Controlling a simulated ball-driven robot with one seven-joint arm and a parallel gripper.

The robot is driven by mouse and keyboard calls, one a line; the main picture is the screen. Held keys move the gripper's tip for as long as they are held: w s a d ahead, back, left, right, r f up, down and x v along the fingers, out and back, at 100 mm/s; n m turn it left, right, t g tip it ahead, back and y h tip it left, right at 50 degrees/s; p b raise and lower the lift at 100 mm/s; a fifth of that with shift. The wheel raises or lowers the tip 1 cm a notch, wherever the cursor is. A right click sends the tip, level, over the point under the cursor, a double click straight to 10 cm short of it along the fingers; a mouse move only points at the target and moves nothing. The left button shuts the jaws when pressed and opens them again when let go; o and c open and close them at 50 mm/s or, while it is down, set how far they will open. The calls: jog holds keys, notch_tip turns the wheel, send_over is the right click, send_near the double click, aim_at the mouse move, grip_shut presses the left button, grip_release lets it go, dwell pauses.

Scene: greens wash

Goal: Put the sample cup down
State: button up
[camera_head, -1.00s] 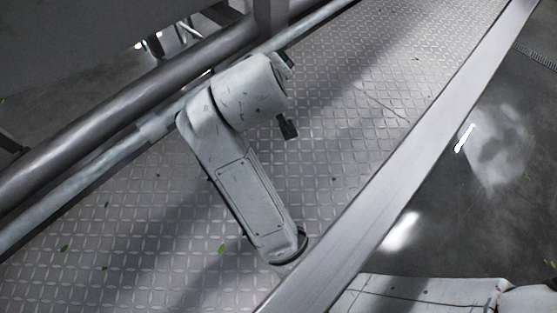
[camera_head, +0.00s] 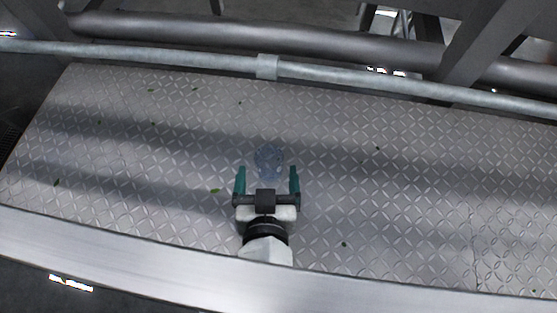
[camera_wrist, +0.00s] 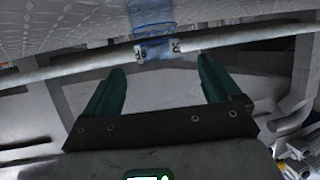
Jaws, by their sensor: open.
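The sample cup (camera_head: 269,160) is a clear, bluish, see-through cup on the diamond-plate walkway (camera_head: 400,170). In the head view it stands just beyond the fingertips of my gripper (camera_head: 267,171), roughly centred between them. My gripper has two green fingers spread wide apart, with nothing held between them. In the wrist view the cup (camera_wrist: 152,22) shows at the top, ahead of the open fingers, partly cut off by the frame edge. The fingers look apart from the cup in both views.
A pale pipe (camera_head: 340,77) and a thicker dark pipe (camera_head: 300,40) run along the far side of the walkway. A smooth metal edge rail (camera_head: 130,255) borders the near side. Small leaves (camera_head: 214,190) lie scattered. The plate left and right of the cup is clear.

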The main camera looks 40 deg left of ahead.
aim_at(269, 149)
jog(key=shift+f+p+x, duration=0.2)
jog(key=shift+p+x, duration=0.3)
jog(key=shift+x, duration=3.45)
jog(key=shift+d, duration=0.1)
jog(key=shift+c, duration=0.2)
jog(key=c, duration=1.1)
jog(key=shift+r, duration=0.15)
